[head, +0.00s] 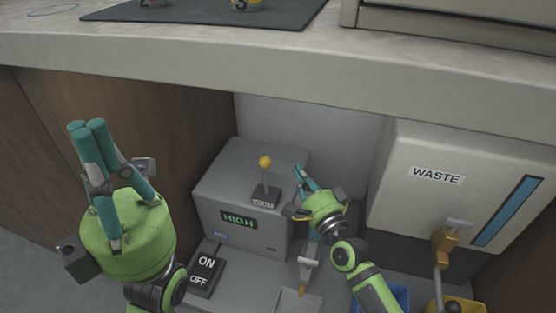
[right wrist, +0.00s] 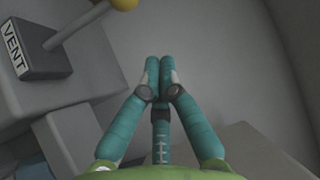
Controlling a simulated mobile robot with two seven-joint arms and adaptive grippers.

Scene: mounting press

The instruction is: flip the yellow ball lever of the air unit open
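The air unit (head: 217,188) is a grey box below the counter with a green "HIGH" display. Its lever, topped by a yellow ball (head: 265,162), stands roughly upright from a dark base (head: 264,199) on top. In the right wrist view the yellow ball (right wrist: 123,4) is cut by the top edge, and the base reads "VENT" (right wrist: 17,50). My right gripper (head: 299,168) is just right of the lever, apart from it; its fingertips (right wrist: 159,62) are together with nothing between them. My left gripper (head: 87,126) is at the left, fingers together and empty, away from the unit.
An ON/OFF switch (head: 206,275) lies in front of the unit. A white "WASTE" box (head: 405,200) with a brass valve (head: 443,240) stands at the right. A blue bin (head: 397,296) and a yellow bin (head: 462,305) are below it. The counter edge (head: 300,85) overhangs the space.

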